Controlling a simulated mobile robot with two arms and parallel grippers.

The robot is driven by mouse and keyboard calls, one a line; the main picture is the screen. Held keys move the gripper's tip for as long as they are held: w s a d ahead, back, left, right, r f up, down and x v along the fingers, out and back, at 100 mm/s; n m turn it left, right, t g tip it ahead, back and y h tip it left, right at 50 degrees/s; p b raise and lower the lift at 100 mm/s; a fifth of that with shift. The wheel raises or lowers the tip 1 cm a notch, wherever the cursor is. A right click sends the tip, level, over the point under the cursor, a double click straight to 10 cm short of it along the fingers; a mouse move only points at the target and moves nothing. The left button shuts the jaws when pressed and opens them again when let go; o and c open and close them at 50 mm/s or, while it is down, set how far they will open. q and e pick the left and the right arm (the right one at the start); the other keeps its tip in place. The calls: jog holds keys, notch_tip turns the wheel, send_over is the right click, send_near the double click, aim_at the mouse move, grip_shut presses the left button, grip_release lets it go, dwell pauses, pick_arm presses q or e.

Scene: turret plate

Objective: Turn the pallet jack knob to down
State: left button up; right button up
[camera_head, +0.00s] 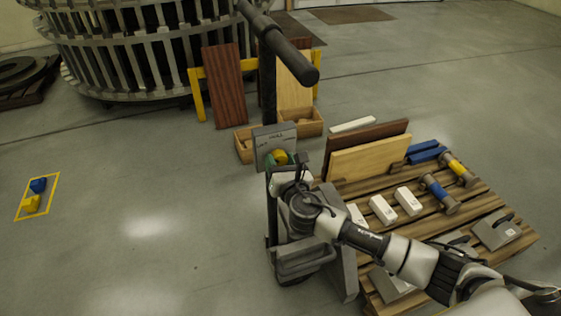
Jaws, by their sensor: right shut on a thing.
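The pallet jack (268,95) stands upright in the middle, with a dark T-shaped handle at its top. A grey plate (275,135) with dark lettering, too small to read surely, is mounted on it. A small knob (279,156), yellow and green, sits at the lower part of this plate. My right arm comes in from the lower right. My right gripper (284,172) is at the knob and shut on it, and hides part of it. Which way the knob points cannot be told. My left gripper is not in view.
A wooden pallet (462,209) at the right carries boards, white blocks, grey weights and blue and yellow cylinders. A yellow floor frame (50,200) lies at the left. The floor between is clear.

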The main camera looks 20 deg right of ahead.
jog(key=m+b, duration=0.1)
jog(key=m, duration=0.3)
jog(key=shift+m, duration=0.3)
jog(key=m+b, duration=0.1)
jog(key=m, duration=0.4)
jog(key=shift+d+f, duration=0.1)
jog(key=m, duration=1)
dwell(0.4)
jog(key=o, duration=0.9)
jog(key=shift+o, duration=0.2)
